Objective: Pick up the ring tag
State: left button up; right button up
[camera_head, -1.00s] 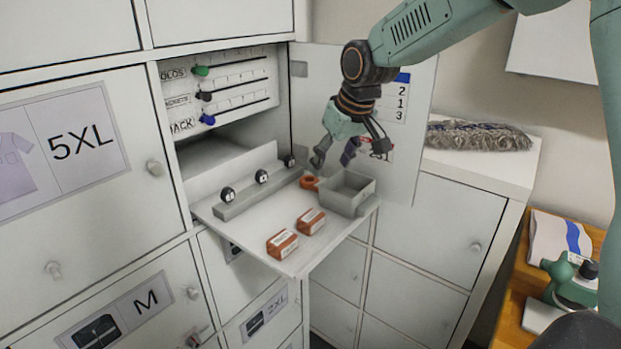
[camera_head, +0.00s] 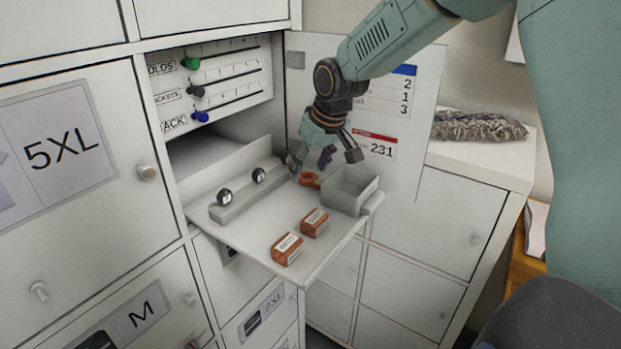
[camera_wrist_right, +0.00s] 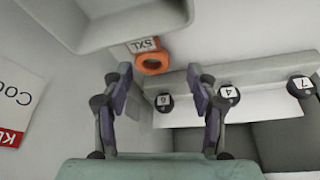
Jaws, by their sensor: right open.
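The ring tag is an orange ring (camera_head: 309,179) lying on the fold-down shelf (camera_head: 240,232), between the numbered rail and a small grey bin. In the right wrist view the ring (camera_wrist_right: 152,64) has a white label reading 5XL and sits beyond the fingertips, roughly between them across the picture. My right gripper (camera_head: 326,160) is open and empty, just above and behind the ring in the head view. In the right wrist view its two fingers (camera_wrist_right: 160,88) are spread apart, not touching the ring. My left gripper is not in view.
The grey bin (camera_head: 367,202) stands right of the ring. A rail (camera_head: 243,203) with round numbered knobs runs on its left. Two orange-brown boxes (camera_head: 288,249) (camera_head: 314,222) lie near the shelf's front. An open door panel (camera_head: 418,110) stands behind my right gripper.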

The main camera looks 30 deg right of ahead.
aim_at(309, 179)
jog(key=shift+w+d+f, duration=0.2)
jog(key=shift+w+f, duration=0.05)
jog(key=shift+f, duration=0.4)
jog(key=shift+w+d+f, duration=0.2)
jog(key=shift+f, duration=0.4)
jog(key=shift+a+r, duration=0.1)
jog(key=shift+a, duration=0.25)
jog(key=shift+c, duration=1.1)
jog(key=shift+d, duration=0.25)
jog(key=c, duration=0.5)
jog(key=shift+a+r, duration=0.2)
jog(key=shift+r, duration=0.2)
notch_tip(309, 179, up, 9)
jog(key=shift+w+r, duration=0.1)
